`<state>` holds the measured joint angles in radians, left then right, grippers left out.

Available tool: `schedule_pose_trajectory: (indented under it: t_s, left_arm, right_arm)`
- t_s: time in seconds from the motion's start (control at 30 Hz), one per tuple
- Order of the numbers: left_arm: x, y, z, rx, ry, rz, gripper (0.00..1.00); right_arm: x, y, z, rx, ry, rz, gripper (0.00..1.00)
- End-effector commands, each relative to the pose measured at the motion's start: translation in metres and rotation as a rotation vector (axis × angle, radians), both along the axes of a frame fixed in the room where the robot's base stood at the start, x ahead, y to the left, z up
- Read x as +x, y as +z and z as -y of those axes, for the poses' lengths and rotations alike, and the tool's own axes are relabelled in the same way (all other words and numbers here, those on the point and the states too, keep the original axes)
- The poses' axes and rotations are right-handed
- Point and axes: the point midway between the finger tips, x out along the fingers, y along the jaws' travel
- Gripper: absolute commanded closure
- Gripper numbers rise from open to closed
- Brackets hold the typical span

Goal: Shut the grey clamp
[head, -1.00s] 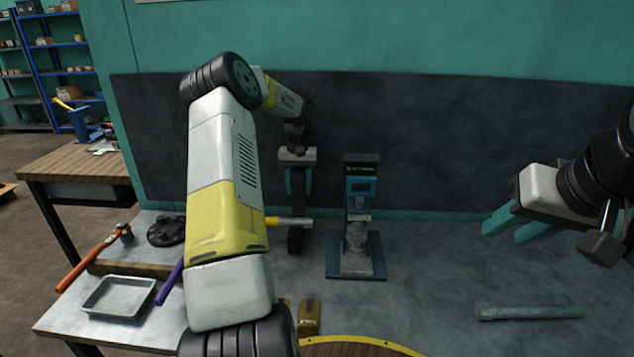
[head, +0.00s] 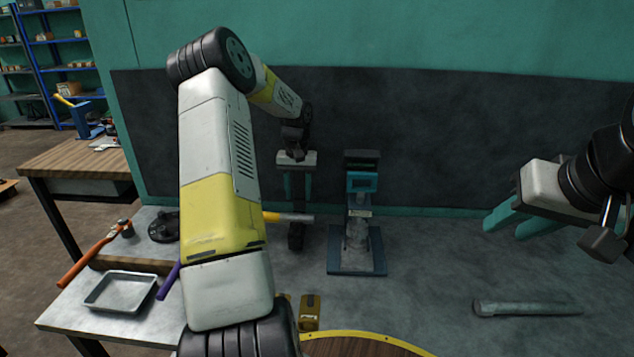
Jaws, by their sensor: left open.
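My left gripper (head: 297,193) is open, fingers pointing down, in the middle of the head view. Just below it on the bench stands a small dark grey upright fixture (head: 296,238), which looks like the clamp. A bar with a yellow end and a grey end (head: 296,218) crosses at its top. My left arm hides what lies to its left, and I cannot make out the clamp's jaw or lever position. I see no clear contact between fingers and clamp. My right gripper (head: 512,226) is open and empty above the bench at the right.
A stand with a teal display head (head: 361,182) is close right of the fixture. A grey metal bar (head: 528,309) lies front right. A tray (head: 120,291) and an orange-handled tool (head: 92,255) lie at left. A yellow-edged round board (head: 365,346) is in front. The right-middle bench is clear.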

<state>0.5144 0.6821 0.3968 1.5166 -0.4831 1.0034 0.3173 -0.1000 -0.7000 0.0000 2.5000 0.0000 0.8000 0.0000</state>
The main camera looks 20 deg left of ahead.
Motion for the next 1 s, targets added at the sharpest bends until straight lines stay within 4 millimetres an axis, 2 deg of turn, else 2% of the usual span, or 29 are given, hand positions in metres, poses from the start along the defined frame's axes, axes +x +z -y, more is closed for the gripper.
schedule_pose_trajectory:
  t_s: [0.5,0.83,0.97,1.0]
  left_arm:
    - [-0.029,-0.004,0.007,0.001,0.0,0.0,0.56]
    - [-0.031,-0.005,0.008,0.0,0.0,0.0,0.56]
    - [-0.031,-0.005,0.008,0.0,0.0,0.0,0.31]
    - [-0.031,-0.005,0.008,0.0,0.0,0.0,0.31]
  right_arm:
    - [0.0,0.0,0.0,0.0,0.0,0.0,0.64]
    - [0.0,0.0,0.0,0.0,0.0,0.0,0.64]
    - [0.0,0.0,0.0,0.0,0.0,0.0,0.64]
    - [0.0,0.0,0.0,0.0,0.0,0.0,0.64]
